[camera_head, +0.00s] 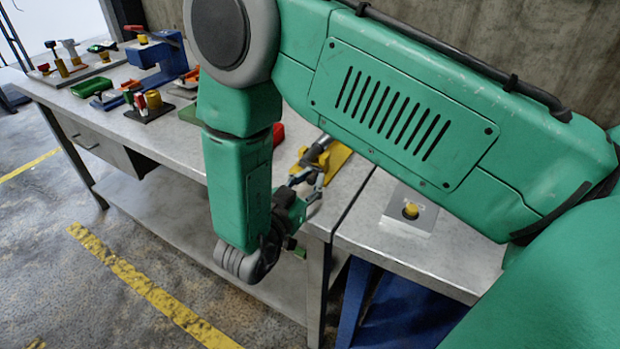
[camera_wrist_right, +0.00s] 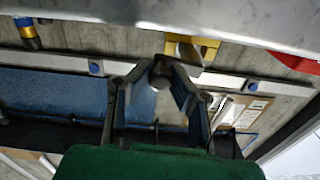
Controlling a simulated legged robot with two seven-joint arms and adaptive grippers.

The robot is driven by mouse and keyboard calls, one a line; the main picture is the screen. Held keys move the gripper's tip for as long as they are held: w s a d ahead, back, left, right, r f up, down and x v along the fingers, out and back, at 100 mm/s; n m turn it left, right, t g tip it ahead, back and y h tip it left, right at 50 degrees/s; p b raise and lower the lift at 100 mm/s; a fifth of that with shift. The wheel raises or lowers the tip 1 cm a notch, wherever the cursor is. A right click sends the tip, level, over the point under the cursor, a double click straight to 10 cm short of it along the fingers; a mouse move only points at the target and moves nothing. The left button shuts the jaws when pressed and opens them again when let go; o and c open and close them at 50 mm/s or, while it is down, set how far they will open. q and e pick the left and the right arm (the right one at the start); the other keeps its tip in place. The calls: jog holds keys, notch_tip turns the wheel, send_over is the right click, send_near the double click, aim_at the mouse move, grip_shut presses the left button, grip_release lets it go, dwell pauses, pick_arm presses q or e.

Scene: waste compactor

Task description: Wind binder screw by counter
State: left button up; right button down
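My right gripper (camera_head: 316,183) is beside the front edge of the metal counter (camera_head: 290,160). Its two fingers stand apart with a gap between them. In the wrist view the right gripper (camera_wrist_right: 160,80) has a small dark round part showing between its fingers; I cannot tell whether they touch it. A yellow-based device with a grey and black cylinder (camera_head: 322,150) lies on the counter just beyond the gripper, partly hidden by my arm. I cannot tell for sure whether it carries the binder screw. My left gripper is out of view.
A blue clamp-like stand (camera_head: 160,62), a green tray (camera_head: 91,87) and several small tools stand farther left on the counter. A plate with a yellow button (camera_head: 411,210) is on the right-hand table. My right arm hides much of the counter. Floor is open at front left.

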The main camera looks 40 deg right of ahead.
jog(key=m, duration=0.1)
jog(key=f+m+b, duration=0.1)
jog(key=m, duration=0.1)
jog(key=shift+w+f, duration=0.15)
jog(key=shift+w+a+f+m+b, duration=0.15)
jog(key=shift+f+m+b, duration=0.1)
jog(key=shift+m, duration=0.75)
jog(key=shift+w+f+m+b, duration=0.1)
jog(key=shift+f+m+b, duration=0.15)
jog(key=shift+m, duration=0.75)
jog(key=c, duration=1.4)
grip_release()
jog(key=shift+w, duration=0.1)
